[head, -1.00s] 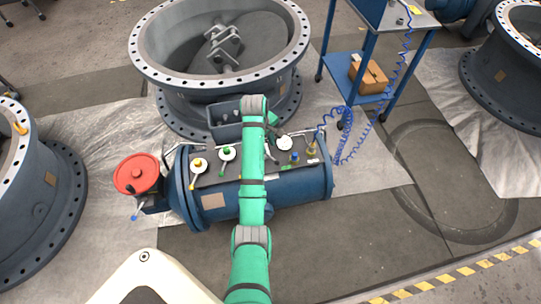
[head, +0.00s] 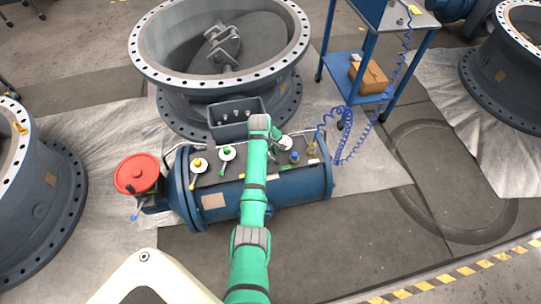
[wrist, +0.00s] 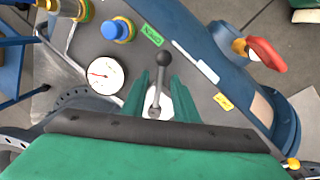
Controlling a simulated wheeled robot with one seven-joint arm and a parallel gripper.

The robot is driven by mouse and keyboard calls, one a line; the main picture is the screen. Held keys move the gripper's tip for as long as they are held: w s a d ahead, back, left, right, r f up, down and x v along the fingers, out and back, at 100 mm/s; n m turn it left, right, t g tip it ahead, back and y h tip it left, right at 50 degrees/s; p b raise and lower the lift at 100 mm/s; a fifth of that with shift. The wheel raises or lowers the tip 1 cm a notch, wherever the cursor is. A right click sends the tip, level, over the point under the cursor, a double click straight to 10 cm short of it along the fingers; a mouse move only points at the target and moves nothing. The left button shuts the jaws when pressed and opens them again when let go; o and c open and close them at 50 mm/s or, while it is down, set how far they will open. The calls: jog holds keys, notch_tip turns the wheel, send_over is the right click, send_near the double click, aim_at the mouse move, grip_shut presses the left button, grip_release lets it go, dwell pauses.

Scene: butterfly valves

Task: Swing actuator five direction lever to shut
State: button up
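The actuator (head: 285,195) is a blue horizontal cylinder with a dark top plate, in the middle of the head view. In the wrist view, a grey lever (wrist: 156,98) with a dark ball knob (wrist: 160,57) rises from a white disc (wrist: 178,102). My gripper (wrist: 161,80) has its two green fingers apart, one on each side of this lever, with visible gaps. A green label (wrist: 152,35) and a yellow label (wrist: 222,101) lie on the plate; their text is not readable. In the head view, my arm hides this lever.
Nearby on the plate are a yellow-knobbed lever (head: 199,163), a green-knobbed lever (head: 227,153), a gauge (wrist: 105,75) and a blue cap (wrist: 118,30). A red handwheel (head: 136,174) is at left. A grey tray (head: 235,128) and large valve body (head: 150,60) stand behind.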

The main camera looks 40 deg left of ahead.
grip_shut()
dwell(1.4)
